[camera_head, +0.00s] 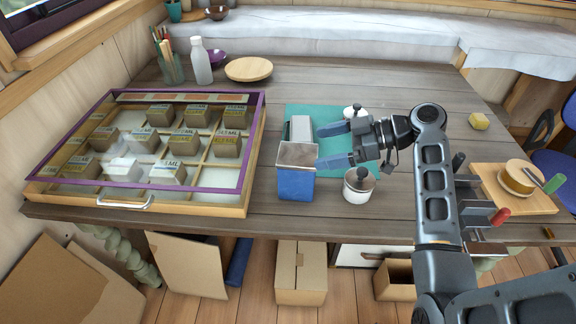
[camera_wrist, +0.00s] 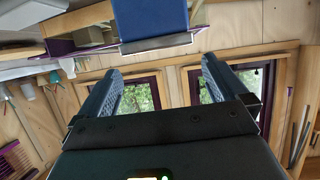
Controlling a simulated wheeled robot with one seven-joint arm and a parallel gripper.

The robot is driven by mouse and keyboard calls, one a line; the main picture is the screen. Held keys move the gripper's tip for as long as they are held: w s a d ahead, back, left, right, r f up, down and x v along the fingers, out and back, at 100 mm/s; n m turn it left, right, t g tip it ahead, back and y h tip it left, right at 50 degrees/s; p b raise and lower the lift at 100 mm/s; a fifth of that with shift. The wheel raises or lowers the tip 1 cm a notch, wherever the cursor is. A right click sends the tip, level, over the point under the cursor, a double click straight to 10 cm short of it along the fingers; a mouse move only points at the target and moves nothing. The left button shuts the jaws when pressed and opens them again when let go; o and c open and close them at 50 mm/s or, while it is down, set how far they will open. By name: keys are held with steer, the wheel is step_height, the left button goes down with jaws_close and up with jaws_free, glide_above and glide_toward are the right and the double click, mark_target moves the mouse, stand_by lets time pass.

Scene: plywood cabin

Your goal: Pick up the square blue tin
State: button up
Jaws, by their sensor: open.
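The square blue tin (camera_head: 296,184) stands upright near the front edge of the table, with a grey-brown top. In the wrist view the blue tin (camera_wrist: 153,18) is at the top edge, partly cut off, beyond the fingertips and roughly between the fingers sideways. My gripper (camera_head: 320,146) is open and empty, coming from the right with its fingers pointing left. Its nearer fingertip shows close to the tin's upper right edge; I cannot tell if they touch. In the wrist view my gripper (camera_wrist: 160,68) has its fingers wide apart with nothing between them.
A green mat (camera_head: 294,112) lies behind the tin with a grey box (camera_head: 301,128). A white pot with dark lid (camera_head: 358,188) stands right of the tin, and another white pot (camera_head: 354,113) behind my gripper. A purple-framed display case (camera_head: 255,165) is at left. A round wooden piece (camera_head: 519,176) sits right.

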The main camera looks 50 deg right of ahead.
mark_target(301, 154)
steer(key=x, duration=0.2)
steer(key=b+x, duration=0.1)
steer(key=x, duration=0.4)
steer(key=shift+w+a+f+b, duration=0.1)
steer(key=shift+w+f+b, duration=0.05)
steer(key=shift+f+b, duration=0.3)
steer(key=c, duration=1.3)
